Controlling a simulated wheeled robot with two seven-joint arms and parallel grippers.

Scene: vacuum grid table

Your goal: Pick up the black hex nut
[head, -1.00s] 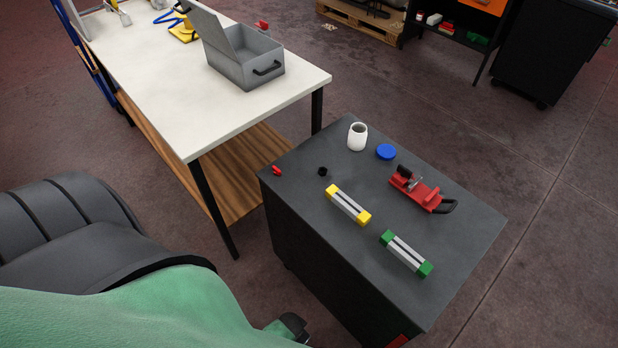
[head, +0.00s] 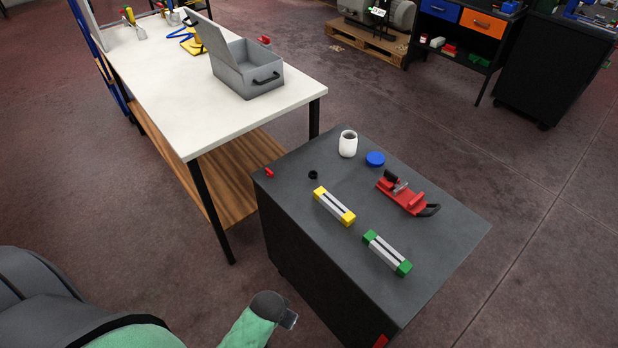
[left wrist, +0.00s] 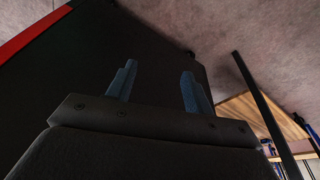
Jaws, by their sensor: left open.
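The black hex nut (head: 313,175) lies on the dark grey top of the cabinet (head: 425,300), near its left back part, between a small red piece and a yellow-ended block. My left gripper shows in the left wrist view (left wrist: 155,88) with its two blue-grey fingers apart and nothing between them. The dark side of the cabinet fills much of that view behind the fingers. In the head view my green left arm comes in at the bottom, low beside the cabinet and well short of the nut. My right gripper is not in view.
On the cabinet top are a white jar (head: 348,144), a blue lid (head: 375,159), a red clamp-like tool (head: 402,194), a yellow-ended block (head: 334,206), a green-ended block (head: 387,253) and a small red piece (head: 269,173). A white-topped table (head: 170,95) with a grey open box (head: 250,75) stands behind left.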

